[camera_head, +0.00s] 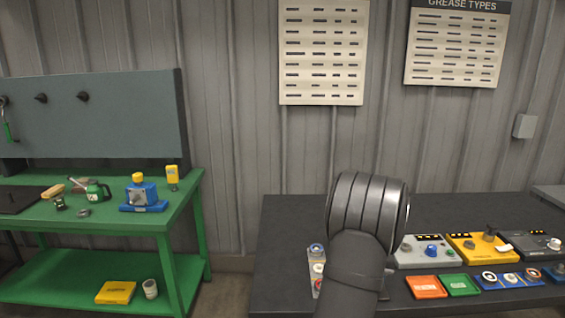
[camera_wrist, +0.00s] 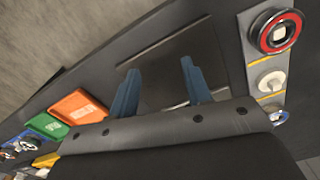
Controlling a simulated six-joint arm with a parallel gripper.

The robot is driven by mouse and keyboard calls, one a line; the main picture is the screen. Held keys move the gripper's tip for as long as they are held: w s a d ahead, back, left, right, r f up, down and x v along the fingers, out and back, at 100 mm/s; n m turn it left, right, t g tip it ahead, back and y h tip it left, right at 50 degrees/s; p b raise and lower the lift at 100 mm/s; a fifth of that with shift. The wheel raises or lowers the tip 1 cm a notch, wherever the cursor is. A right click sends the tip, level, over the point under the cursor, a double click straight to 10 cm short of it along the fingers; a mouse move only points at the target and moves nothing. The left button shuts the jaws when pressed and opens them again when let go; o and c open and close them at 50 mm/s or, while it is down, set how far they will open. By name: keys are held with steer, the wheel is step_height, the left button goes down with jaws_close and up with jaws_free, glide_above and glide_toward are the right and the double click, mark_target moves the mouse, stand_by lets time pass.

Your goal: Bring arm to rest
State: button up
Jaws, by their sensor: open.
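My gripper (camera_wrist: 157,90) shows in the wrist view with two blue fingers held apart and nothing between them. It is over the dark table (camera_head: 290,222), near a faint square outline on its surface. In the head view my grey arm blocks the sight of the gripper and part of the table. A light strip with round parts (camera_head: 317,268) lies just left of my arm. It also shows at the right of the wrist view (camera_wrist: 262,62), with a red-ringed part at its end.
Right of my arm are a grey unit (camera_head: 425,258), a yellow unit (camera_head: 470,250), an orange box (camera_head: 426,287), a green box (camera_head: 458,284) and a blue tray (camera_head: 508,280). A green workbench (camera_head: 150,222) stands at the left. The table's back left part is clear.

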step_height(320, 180, up, 18)
steer(key=s+n+t, duration=0.1)
steer(key=shift+s+a+r+t, duration=0.15)
steer(key=shift+s+a+t, duration=0.05)
steer(key=shift+a+t, duration=0.1)
stand_by(0.4)
